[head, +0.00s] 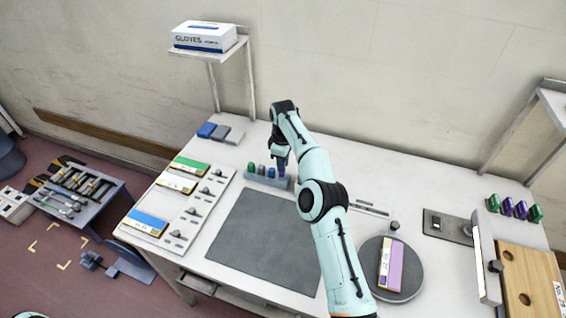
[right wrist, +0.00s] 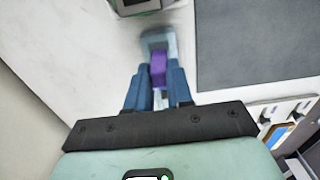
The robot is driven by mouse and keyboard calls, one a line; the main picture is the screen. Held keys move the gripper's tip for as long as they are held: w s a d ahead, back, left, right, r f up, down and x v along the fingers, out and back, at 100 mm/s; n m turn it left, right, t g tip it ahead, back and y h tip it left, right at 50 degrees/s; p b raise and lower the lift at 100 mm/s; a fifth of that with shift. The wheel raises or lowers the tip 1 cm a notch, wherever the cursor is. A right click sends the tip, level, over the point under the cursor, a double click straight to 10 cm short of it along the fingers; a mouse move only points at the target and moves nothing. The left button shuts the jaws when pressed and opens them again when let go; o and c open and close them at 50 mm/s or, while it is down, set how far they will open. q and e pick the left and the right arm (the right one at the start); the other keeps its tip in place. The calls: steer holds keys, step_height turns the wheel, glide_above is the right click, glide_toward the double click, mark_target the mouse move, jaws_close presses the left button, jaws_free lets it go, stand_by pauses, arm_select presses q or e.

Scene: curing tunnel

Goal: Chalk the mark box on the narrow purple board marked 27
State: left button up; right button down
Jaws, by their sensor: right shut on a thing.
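The narrow purple board (head: 391,263) lies on the round dark turntable (head: 411,284) at the right of the table. Its pale label is too small to read surely. My right gripper (head: 282,168) is at the chalk holder (head: 256,180) at the back of the table. In the right wrist view, its blue fingers (right wrist: 158,74) are shut on a purple chalk (right wrist: 158,65) over the grey holder (right wrist: 157,40). Whether the chalk is clear of its slot I cannot tell. Green, grey and blue chalks (head: 261,170) stand beside it. My left gripper is not in view.
A dark mat (head: 255,240) lies bare mid-table. Green and blue boards (head: 147,222) lie at the left beside a strip of small knobs. A glove box (head: 204,37) sits on a shelf behind. Coloured pieces (head: 514,208) and a wooden panel (head: 530,277) are at the right.

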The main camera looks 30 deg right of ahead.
steer(key=shift+f, duration=0.25)
steer(key=shift+f, duration=0.95)
steer(key=c, duration=0.9)
jaws_free()
steer(key=shift+r, duration=0.15)
